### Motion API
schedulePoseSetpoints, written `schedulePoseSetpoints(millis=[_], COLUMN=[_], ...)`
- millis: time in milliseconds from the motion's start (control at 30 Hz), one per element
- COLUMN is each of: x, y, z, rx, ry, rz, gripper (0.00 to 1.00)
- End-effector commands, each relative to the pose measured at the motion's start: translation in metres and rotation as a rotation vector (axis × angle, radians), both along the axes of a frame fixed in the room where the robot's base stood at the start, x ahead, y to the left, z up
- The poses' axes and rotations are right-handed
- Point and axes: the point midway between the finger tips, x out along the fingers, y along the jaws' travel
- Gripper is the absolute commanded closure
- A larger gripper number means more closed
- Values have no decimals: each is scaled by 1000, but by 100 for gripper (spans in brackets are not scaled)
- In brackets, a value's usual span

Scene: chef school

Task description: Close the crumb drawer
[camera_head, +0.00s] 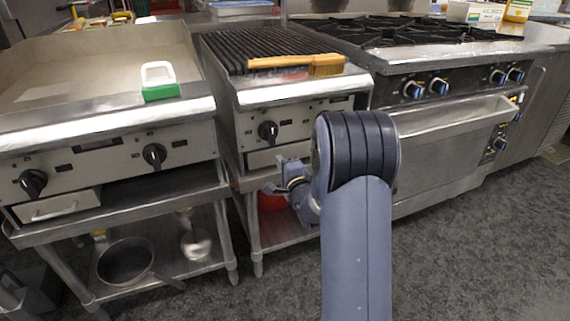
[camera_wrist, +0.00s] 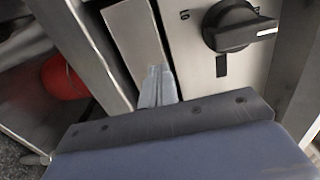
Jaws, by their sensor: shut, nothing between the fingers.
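A steel drawer front (camera_head: 262,158) sits low on the charbroiler, below its black knob. It also shows in the wrist view (camera_wrist: 130,38), just past my fingertips. I cannot tell whether it stands out from the panel or is flush. Another drawer with a bar handle (camera_head: 55,211) is under the griddle at the left and looks nearly flush. My gripper (camera_head: 281,164) is in front of the charbroiler drawer's right part. Its fingers (camera_wrist: 158,78) are together and empty, at or very near the drawer front; contact is unclear. My arm hides part of the area on the right.
A black knob (camera_wrist: 235,25) is close to the fingers. A red container (camera_head: 272,200) stands on the shelf below. A brush (camera_head: 297,63) lies on the charbroiler grill, and a green-based scraper (camera_head: 160,82) on the griddle. The range oven handle (camera_head: 455,118) projects at right. Floor in front is clear.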

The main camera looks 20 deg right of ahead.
Motion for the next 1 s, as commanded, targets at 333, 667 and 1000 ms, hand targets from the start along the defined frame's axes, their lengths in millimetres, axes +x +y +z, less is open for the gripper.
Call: schedulePoseSetpoints(millis=[333,667,1000], x=[-52,-95,-99], y=[-4,-5,-5], z=[2,1,0], rx=[1,-1,0], ry=[5,3,2], rz=[-5,-3,-3], gripper=[100,100,100])
